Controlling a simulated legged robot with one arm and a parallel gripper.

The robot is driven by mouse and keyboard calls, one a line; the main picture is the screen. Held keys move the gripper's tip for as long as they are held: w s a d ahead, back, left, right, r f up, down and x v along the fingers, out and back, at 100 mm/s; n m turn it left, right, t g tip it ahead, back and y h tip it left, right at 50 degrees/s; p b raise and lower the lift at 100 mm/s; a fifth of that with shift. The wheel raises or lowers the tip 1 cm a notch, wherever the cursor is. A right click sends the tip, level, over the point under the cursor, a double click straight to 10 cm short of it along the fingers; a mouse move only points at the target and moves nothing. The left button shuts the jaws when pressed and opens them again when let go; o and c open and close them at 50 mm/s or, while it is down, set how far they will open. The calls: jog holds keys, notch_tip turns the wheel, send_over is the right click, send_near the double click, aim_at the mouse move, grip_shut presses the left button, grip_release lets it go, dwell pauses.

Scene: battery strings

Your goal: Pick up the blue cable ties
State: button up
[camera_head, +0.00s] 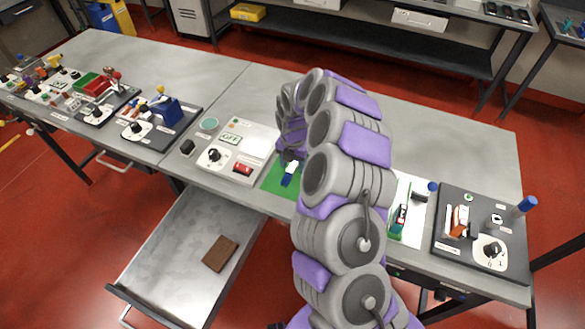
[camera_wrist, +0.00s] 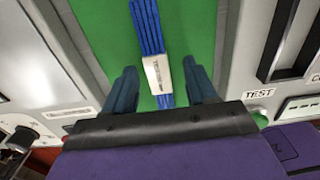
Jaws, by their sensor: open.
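The blue cable ties (camera_wrist: 147,27) lie on a green mat (camera_wrist: 95,30) in the wrist view, a bundle of thin blue strands with a white labelled band (camera_wrist: 158,76) around it. My gripper (camera_wrist: 160,80) is open, with one dark finger on each side of the white band and a visible gap to both. Whether the fingers are down at the height of the bundle I cannot tell. In the head view the blue and white bundle (camera_head: 288,174) shows at the green mat (camera_head: 274,184), just below the end of my arm, which hides much of the mat.
A grey control box (camera_head: 236,150) with a dial and red switch stands left of the mat. A dark panel (camera_head: 480,232) with a dial and blue-topped post is at the right. An open drawer (camera_head: 180,262) holding a brown block (camera_head: 220,253) juts out in front.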

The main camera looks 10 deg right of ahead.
jog(key=shift+a, duration=0.25)
jog(key=c, duration=0.9)
jog(key=shift+d, duration=0.1)
grip_shut()
jog(key=shift+r, duration=0.1)
